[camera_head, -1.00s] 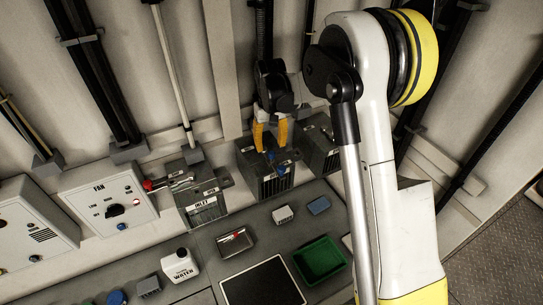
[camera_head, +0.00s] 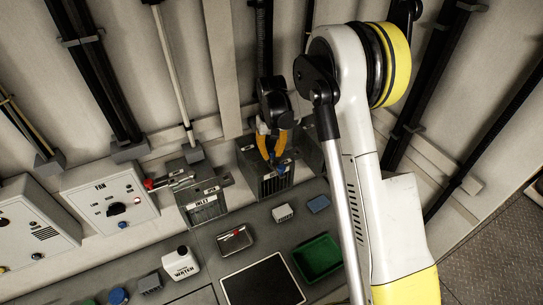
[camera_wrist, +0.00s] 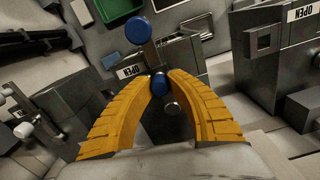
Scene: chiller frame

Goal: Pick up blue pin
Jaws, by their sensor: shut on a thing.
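My gripper (camera_head: 272,160) is over the grey vented box (camera_head: 274,185) in the middle of the back row, pointing down. Its two orange fingers are drawn together. In the wrist view my gripper (camera_wrist: 160,76) is shut on a small round blue pin (camera_wrist: 160,84), which shows between the fingertips. A metal rod end shows just below it. A larger blue knob (camera_wrist: 138,30) stands beyond the fingertips, apart from them; it also shows in the head view (camera_head: 281,170). The fingers hide the held pin in the head view. I cannot tell whether the pin is clear of the box.
A grey inlet box (camera_head: 204,207) stands to the left, with the fan control panel (camera_head: 108,203) beyond it. Pipes run up the wall behind.

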